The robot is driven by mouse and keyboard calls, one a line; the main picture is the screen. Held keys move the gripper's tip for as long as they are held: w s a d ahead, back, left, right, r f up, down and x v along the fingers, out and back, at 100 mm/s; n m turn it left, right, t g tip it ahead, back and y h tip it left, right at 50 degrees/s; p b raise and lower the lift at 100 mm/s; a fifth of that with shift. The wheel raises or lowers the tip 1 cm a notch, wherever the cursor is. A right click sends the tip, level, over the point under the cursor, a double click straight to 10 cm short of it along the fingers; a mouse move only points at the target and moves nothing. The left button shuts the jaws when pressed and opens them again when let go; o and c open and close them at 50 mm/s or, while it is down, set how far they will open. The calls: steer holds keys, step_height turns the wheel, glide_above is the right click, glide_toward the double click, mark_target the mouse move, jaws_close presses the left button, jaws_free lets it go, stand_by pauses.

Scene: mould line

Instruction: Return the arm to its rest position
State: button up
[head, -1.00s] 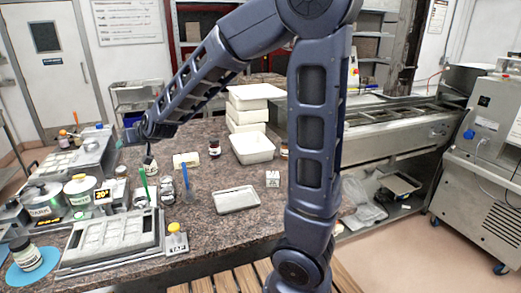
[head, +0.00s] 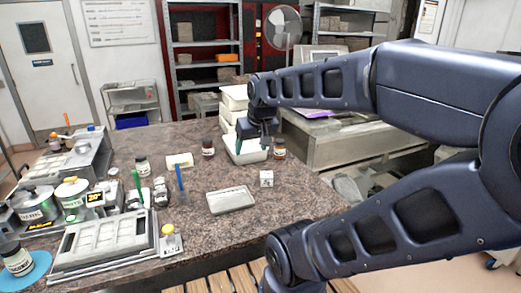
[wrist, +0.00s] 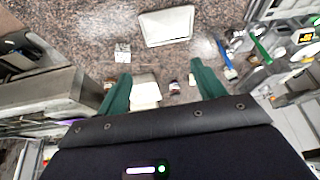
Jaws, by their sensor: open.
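My gripper (head: 254,143) hangs over the far part of the speckled counter, in front of the stacked white tubs (head: 231,104) in the head view. Its green fingers stand well apart with nothing between them, as the wrist view also shows (wrist: 158,82). My arm reaches in from the right side of the head view, bent at the elbow, with the forearm roughly level. The front white tub (head: 245,152) is partly hidden behind the gripper.
The counter (head: 290,205) holds a metal tray (head: 231,200), a small white cube (head: 267,179), a brown jar (head: 279,148) and a dark jar (head: 208,147). A grey mould tray (head: 105,240) and several jars crowd the left. The front right counter is clear.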

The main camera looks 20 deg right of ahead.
steer(key=s+d, duration=0.1)
steer(key=s, duration=0.1)
steer(key=shift+s+d+f+m+g+h, duration=0.2)
steer(key=shift+s+d+m+g+h, duration=0.1)
steer(key=shift+d, duration=0.1)
